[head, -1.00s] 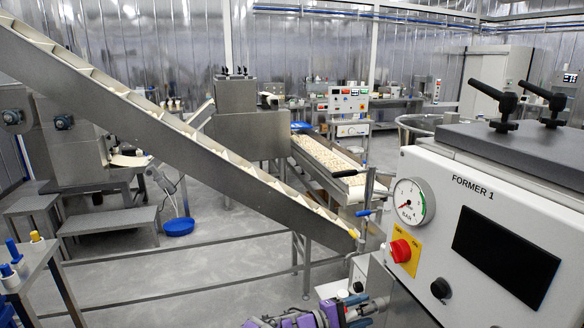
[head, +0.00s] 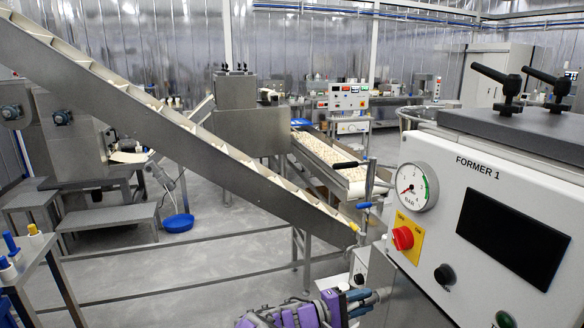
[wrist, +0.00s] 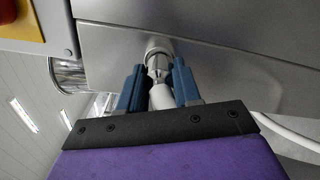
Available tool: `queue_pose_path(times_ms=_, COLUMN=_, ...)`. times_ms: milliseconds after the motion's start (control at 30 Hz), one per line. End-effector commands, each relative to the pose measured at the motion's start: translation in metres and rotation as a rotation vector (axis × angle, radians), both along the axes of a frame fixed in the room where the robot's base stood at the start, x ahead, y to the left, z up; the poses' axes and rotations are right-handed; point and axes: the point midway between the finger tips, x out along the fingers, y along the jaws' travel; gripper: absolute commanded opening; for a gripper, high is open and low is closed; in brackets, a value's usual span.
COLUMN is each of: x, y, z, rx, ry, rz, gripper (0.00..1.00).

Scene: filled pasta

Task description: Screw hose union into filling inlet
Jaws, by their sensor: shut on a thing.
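My gripper (wrist: 158,78) has blue fingers and is shut on the hose union (wrist: 162,97), which has a white body and a shiny metal end. In the wrist view the metal end points at the filling inlet (wrist: 158,45), a round metal collar on the grey machine face. The end appears to meet the collar, but I cannot tell whether any thread is engaged. In the head view my gripper (head: 372,297) is low at the bottom, beside the front of the Former 1 machine (head: 420,262); the union and inlet are not clear there.
A white hose (wrist: 285,130) runs off to the right in the wrist view. The Former 1 panel carries a pressure gauge (head: 413,187) and a red stop button (head: 403,238). An inclined conveyor (head: 170,125) crosses the left. Open grey floor (head: 190,275) lies below it.

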Motion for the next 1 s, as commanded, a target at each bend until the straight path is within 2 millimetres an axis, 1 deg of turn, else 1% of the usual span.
queue_pose_path(times_ms=33, x=0.0001, y=-0.0003, z=-0.0050, rx=0.007, ry=-0.031, rz=0.000, gripper=0.00)
queue_pose_path(times_ms=100, x=0.0001, y=-0.0002, z=-0.0055, rx=0.020, ry=-0.073, rz=0.001, gripper=0.00)
queue_pose_path(times_ms=200, x=0.0004, y=-0.0019, z=-0.0003, rx=0.071, ry=-0.231, rz=-0.001, gripper=0.00)
queue_pose_path(times_ms=400, x=0.0006, y=-0.0020, z=0.0005, rx=0.164, ry=-0.507, rz=-0.001, gripper=0.00)
queue_pose_path(times_ms=600, x=0.0003, y=-0.0012, z=-0.0002, rx=0.235, ry=-0.724, rz=0.000, gripper=0.00)
queue_pose_path(times_ms=733, x=0.0003, y=-0.0012, z=-0.0002, rx=0.257, ry=-0.795, rz=0.001, gripper=0.00)
queue_pose_path(times_ms=1000, x=0.0004, y=-0.0011, z=-0.0002, rx=0.260, ry=-0.804, rz=0.001, gripper=0.00)
